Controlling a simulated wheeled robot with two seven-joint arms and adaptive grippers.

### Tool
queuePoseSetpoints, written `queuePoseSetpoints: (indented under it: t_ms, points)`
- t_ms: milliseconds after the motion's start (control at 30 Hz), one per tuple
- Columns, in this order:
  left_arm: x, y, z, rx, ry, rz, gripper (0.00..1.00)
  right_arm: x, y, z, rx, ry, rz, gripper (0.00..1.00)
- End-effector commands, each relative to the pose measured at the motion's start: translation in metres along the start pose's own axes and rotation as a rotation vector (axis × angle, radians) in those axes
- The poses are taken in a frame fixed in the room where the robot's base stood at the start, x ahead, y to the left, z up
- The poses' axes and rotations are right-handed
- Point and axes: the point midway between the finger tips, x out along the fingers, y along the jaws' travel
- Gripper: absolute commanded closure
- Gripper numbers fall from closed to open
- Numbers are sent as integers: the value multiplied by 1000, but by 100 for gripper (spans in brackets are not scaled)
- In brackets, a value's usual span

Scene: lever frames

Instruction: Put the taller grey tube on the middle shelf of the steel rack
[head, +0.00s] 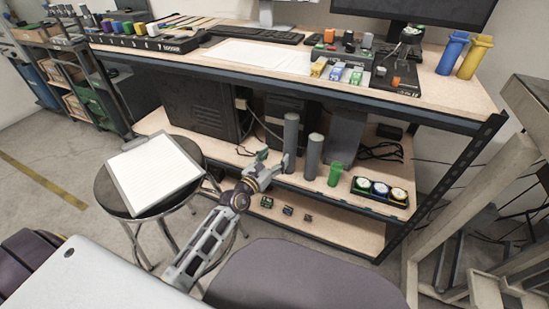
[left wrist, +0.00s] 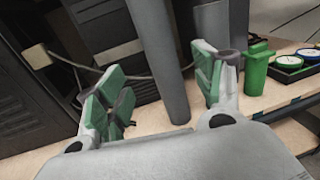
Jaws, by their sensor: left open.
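The taller grey tube (head: 291,135) stands upright on the wooden shelf under the workbench. The shorter grey tube (head: 313,158) stands to its right. My left gripper (head: 273,160) is open at the taller tube, with its fingers pointing toward it. In the left wrist view the taller tube (left wrist: 158,50) shows between the green-padded fingers of the left gripper (left wrist: 161,78), with visible gaps on both sides. The shorter tube is mostly hidden there behind the right finger. A rack with shelves (head: 78,82) stands at the far left. My right gripper is out of view.
A green cup (head: 335,174) and a black tray of round items (head: 380,191) stand right of the tubes. Dark computer cases (head: 200,107) are behind. The workbench top (head: 250,58) overhangs the shelf. A stool (head: 107,190) with a clipboard stands left.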

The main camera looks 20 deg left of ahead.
Motion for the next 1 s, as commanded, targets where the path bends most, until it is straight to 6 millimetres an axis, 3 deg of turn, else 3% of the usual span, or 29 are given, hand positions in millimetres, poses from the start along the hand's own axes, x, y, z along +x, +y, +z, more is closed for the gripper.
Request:
queuePoseSetpoints:
  t_ms: [567,1000]
  points:
    - [-4,-2,4,-72,-21,7,32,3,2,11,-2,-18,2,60]
    - [-32,4,21,-584,-148,87,32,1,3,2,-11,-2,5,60]
